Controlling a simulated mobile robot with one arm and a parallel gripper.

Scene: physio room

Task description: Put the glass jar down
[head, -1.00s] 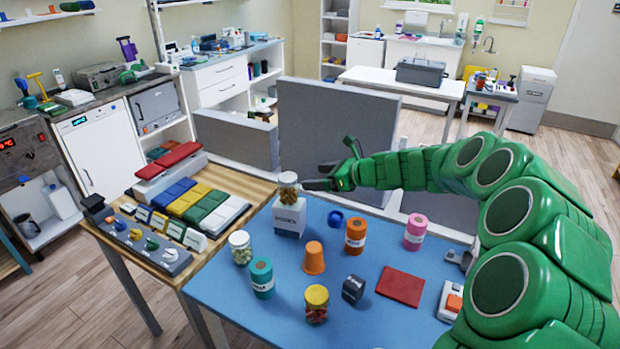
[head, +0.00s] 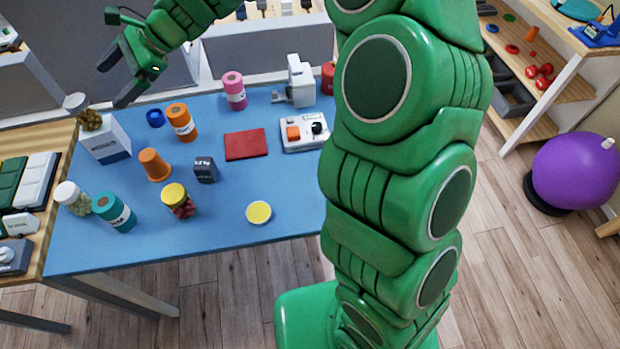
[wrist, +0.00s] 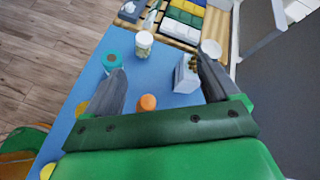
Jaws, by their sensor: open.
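A glass jar (head: 89,119) with a pale lid and olive-brown contents stands upright on top of a white box (head: 106,146) at the table's left. In the wrist view its pale lid (wrist: 211,48) shows beside the right finger, which partly hides the jar. My gripper (head: 112,84) is open and empty, just to the right of and above the jar. I cannot tell whether a finger touches it. Two other glass jars stand on the blue table (head: 230,185): one white-lidded with green contents (head: 72,198), one yellow-lidded with red contents (head: 179,202).
A red pad (head: 246,144) lies mid-table. Grey partitions (head: 262,58) stand behind.

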